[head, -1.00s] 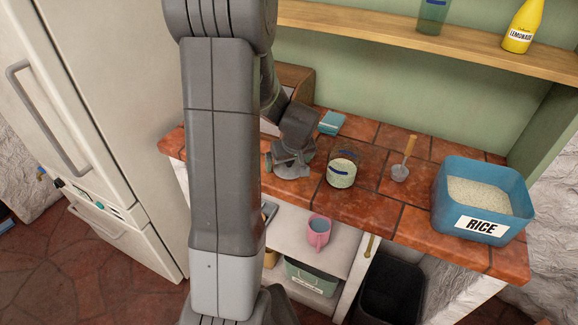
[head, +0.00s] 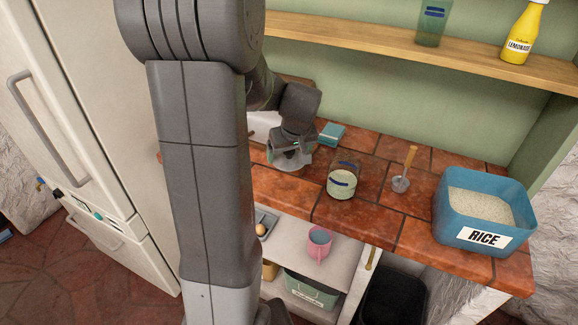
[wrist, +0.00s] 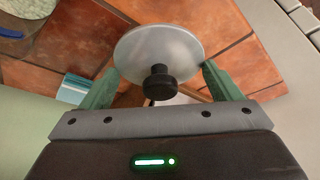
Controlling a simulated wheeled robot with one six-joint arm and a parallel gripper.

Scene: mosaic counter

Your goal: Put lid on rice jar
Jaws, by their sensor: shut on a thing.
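The rice jar (head: 341,184) is a clear glass jar with a blue mark and pale rice in its lower part. It stands open on the tiled counter in the head view. The lid (wrist: 160,53) is a pale round disc with a black knob. My gripper (head: 287,157) is left of the jar in the head view. In the wrist view my gripper (wrist: 158,82) has its green fingers on either side of the lid and is shut on it. In the head view the lid (head: 285,162) shows as a pale disc under the gripper, apart from the jar.
A blue bin labelled RICE (head: 484,237) stands at the right of the counter. A scoop (head: 401,184) is between it and the jar. A small teal box (head: 331,134) lies behind the jar. A shelf (head: 390,42) runs above; a fridge (head: 85,120) stands left.

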